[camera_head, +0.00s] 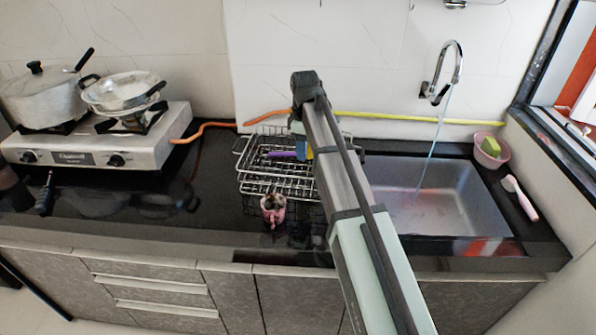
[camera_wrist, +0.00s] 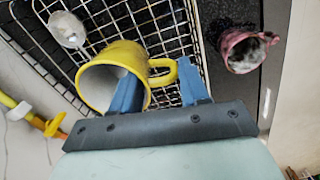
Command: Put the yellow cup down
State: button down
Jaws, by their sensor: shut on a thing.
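The yellow cup (camera_wrist: 122,53) is in the wrist view, with its pale open mouth facing the lower left and its handle toward the right. My gripper (camera_wrist: 160,90) is shut on the cup's handle side. One blue finger overlaps the cup's mouth and wall, and the other is to the right of the handle. The wire dish rack (camera_wrist: 150,17) shows behind the cup; I cannot tell whether they touch. In the head view my arm hides most of the cup and gripper over the right part of the rack (camera_head: 262,185).
A pink cup (camera_head: 273,209) with dark and white contents stands in front of the rack; the wrist view shows it at right (camera_wrist: 243,50). The sink (camera_head: 435,205) is right of the rack. The stove (camera_head: 100,145) with pots is left. Dark counter (camera_head: 215,185) is free between.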

jog(key=shift+w+n, duration=0.1)
jog(key=shift+n, duration=0.5)
jog(key=shift+f, duration=5)
jog(key=shift+f, duration=0.1)
jog(key=c, duration=0.6)
grip_release()
jog(key=shift+o, duration=0.2)
jog(key=shift+n, duration=0.3)
notch_tip(320, 180, up, 12)
jog(key=shift+r, duration=0.1)
